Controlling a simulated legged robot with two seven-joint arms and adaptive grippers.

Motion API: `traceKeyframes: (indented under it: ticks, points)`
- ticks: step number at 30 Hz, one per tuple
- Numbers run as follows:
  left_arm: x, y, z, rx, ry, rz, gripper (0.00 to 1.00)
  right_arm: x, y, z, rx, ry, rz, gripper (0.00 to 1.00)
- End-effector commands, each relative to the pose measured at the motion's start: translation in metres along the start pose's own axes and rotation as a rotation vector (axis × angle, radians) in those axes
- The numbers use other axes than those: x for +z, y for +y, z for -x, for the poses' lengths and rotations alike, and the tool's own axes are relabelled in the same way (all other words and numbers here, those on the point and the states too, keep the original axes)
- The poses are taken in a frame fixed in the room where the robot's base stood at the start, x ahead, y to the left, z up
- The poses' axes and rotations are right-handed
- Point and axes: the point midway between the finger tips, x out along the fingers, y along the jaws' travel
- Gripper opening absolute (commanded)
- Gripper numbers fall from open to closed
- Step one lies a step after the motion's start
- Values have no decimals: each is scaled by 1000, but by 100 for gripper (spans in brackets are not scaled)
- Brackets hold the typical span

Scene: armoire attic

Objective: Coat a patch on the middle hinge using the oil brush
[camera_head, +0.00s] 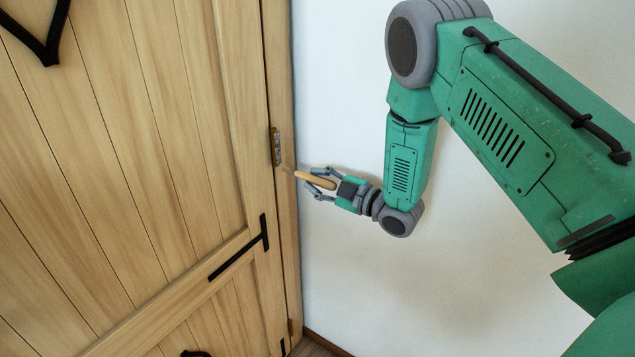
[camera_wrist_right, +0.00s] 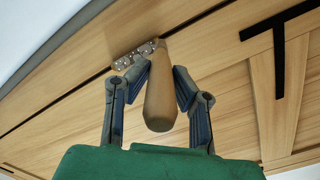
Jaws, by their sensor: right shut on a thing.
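The middle hinge (camera_head: 276,146) is a metal plate on the right edge of the wooden armoire door, and it also shows in the right wrist view (camera_wrist_right: 126,61). My right gripper (camera_head: 318,182) is shut on the oil brush (camera_head: 312,179), holding it by its wooden handle (camera_wrist_right: 160,95). The brush points left toward the door edge, its tip just below and right of the hinge in the head view. In the wrist view the far end of the brush overlaps the hinge, and the bristles are hidden. I cannot tell whether they touch. My left gripper is not in view.
The armoire door (camera_head: 130,150) fills the left side, with a black T-shaped fitting (camera_head: 240,254) below the hinge and another black fitting at the top left. A lower hinge (camera_head: 290,327) is near the floor. A white wall (camera_head: 340,80) stands close behind my right arm.

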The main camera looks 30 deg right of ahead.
Motion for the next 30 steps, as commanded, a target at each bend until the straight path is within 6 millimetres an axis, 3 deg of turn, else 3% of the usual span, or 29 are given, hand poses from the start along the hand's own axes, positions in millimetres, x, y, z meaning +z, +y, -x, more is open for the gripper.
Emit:
traceKeyframes:
  ticks: [21,30]
  points:
    - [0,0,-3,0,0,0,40,-1,0,-13,1,0,1,0]
    - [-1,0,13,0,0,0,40,-14,15,-12,0,0,1,0]
